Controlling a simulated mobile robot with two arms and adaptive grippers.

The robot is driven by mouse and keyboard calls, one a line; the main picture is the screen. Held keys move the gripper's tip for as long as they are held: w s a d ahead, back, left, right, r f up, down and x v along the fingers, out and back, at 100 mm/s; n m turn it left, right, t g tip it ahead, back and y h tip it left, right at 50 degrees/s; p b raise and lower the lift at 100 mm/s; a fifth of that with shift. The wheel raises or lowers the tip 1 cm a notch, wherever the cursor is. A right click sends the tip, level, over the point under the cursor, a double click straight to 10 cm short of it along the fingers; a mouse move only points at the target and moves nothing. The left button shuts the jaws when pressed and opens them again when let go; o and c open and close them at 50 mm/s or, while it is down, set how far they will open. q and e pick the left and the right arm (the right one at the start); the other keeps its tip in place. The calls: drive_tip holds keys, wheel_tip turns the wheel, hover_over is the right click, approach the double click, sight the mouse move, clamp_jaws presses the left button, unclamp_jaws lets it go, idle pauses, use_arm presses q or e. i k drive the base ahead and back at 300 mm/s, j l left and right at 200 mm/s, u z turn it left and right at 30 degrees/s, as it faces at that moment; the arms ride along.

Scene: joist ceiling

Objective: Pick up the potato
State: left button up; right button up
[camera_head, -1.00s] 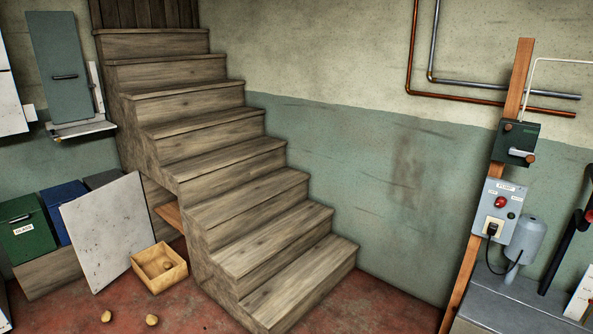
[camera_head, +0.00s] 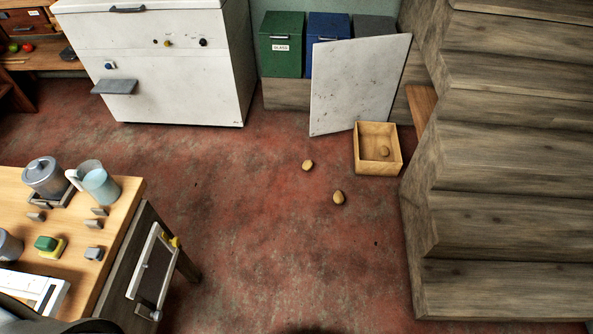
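Two potatoes lie apart on the red floor in the head view: one potato (camera_head: 308,165) farther off and a second potato (camera_head: 338,198) nearer and a little to the right. A third potato-like lump (camera_head: 384,151) sits inside an open wooden box (camera_head: 378,168) at the foot of the stairs. Neither of my grippers shows in this view.
Wooden stairs (camera_head: 510,210) fill the right side. A white panel (camera_head: 355,85) leans against bins, one green (camera_head: 281,45). A white appliance (camera_head: 165,65) stands at the back left. A worktable (camera_head: 120,215) with a pot and jug stands front left.

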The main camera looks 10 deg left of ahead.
sight(339, 198)
drive_tip(key=i+j+u, duration=0.1)
drive_tip(key=i+u, duration=0.25)
drive_tip(key=i, duration=0.3)
drive_tip(key=i+u, duration=0.35)
drive_tip(key=i, duration=0.3)
drive_tip(key=i+l+u, duration=0.25)
drive_tip(key=i+u, duration=0.15)
drive_tip(key=i, duration=0.2)
drive_tip(key=i+j+z, duration=0.1)
drive_tip(key=i+z, duration=0.15)
drive_tip(key=i, duration=0.15)
drive_tip(key=i+j+z, duration=0.25)
drive_tip(key=i, duration=0.15)
drive_tip(key=i+j+z, duration=0.25)
drive_tip(key=i, duration=0.1)
